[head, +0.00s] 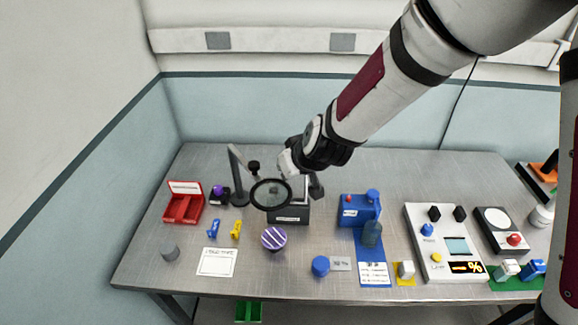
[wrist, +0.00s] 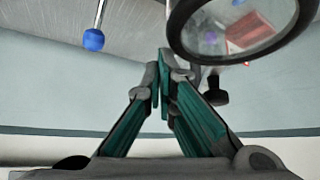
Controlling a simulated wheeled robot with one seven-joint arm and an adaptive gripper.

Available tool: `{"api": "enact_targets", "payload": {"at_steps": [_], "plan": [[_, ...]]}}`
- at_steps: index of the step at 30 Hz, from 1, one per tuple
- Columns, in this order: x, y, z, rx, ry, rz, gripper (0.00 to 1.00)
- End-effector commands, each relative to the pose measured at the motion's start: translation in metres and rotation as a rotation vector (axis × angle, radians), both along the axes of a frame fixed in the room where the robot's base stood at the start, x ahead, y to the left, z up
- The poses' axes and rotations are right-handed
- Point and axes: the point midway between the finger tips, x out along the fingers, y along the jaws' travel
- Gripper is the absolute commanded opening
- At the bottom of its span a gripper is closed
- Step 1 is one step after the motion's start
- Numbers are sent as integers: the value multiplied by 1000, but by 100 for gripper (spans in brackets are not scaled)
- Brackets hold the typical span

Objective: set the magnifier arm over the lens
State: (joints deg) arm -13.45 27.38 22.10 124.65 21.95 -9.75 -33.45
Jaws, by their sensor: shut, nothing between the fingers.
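The magnifier (head: 271,195) is a round glass in a dark ring on a grey post-and-arm stand (head: 238,178) at the back left. In the wrist view the magnifier ring (wrist: 240,28) is large at the top right, close beside my fingers. A black knob (head: 254,166) stands near the arm. My gripper (head: 316,188) is right of the ring, over the box, partly hidden by my wrist. In the wrist view its teal fingers (wrist: 164,62) are together and empty. I cannot tell which item is the lens.
A red bin (head: 184,207) is at the left. A purple striped knob (head: 274,238) and blue and yellow clips are in front. A blue device (head: 358,211) and a white control panel (head: 445,252) stand to the right. The back right of the table (head: 440,175) is clear.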

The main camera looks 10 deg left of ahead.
Motion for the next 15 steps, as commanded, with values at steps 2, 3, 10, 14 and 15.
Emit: {"api": "enact_targets", "payload": {"at_steps": [2,3,10,14,15], "plan": [[-10,5,-1,-2,11,-1,0],[-11,6,-2,-2,11,-6,0],[-17,10,-3,-1,18,-18,0],[-18,10,-4,-2,20,-19,0],[-18,10,-4,-2,20,-19,0]]}}
